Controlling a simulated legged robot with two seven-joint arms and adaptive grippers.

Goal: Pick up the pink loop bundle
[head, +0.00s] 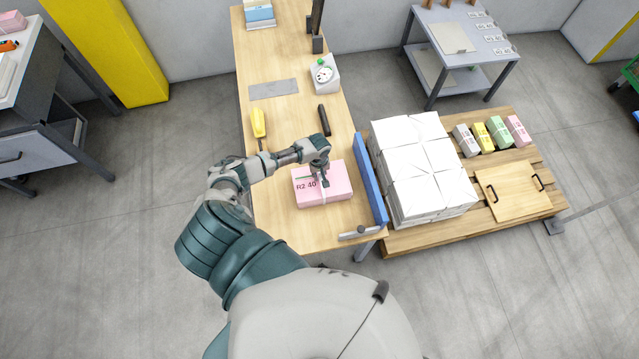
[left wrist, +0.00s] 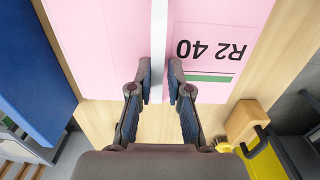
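The pink bundle (head: 338,204), marked "R2 40", lies flat near the wooden bench's front end. A pale band runs across its top. My left gripper (head: 325,184) is right over the bundle, pointing down. In the left wrist view, the left gripper (left wrist: 159,78) has its two fingertips a small way apart, one on each side of the pale band (left wrist: 158,35). The pink bundle (left wrist: 110,40) fills the top of that view. I cannot tell whether the fingertips touch the band. My right gripper is not in view.
A blue side plate (head: 370,180) stands along the bench's right edge, close to the bundle. A yellow-handled tool (head: 258,122), a dark bar (head: 324,120) and a white device (head: 325,75) lie farther back. White stacks (head: 425,160) and small coloured bundles sit on a pallet (head: 400,240).

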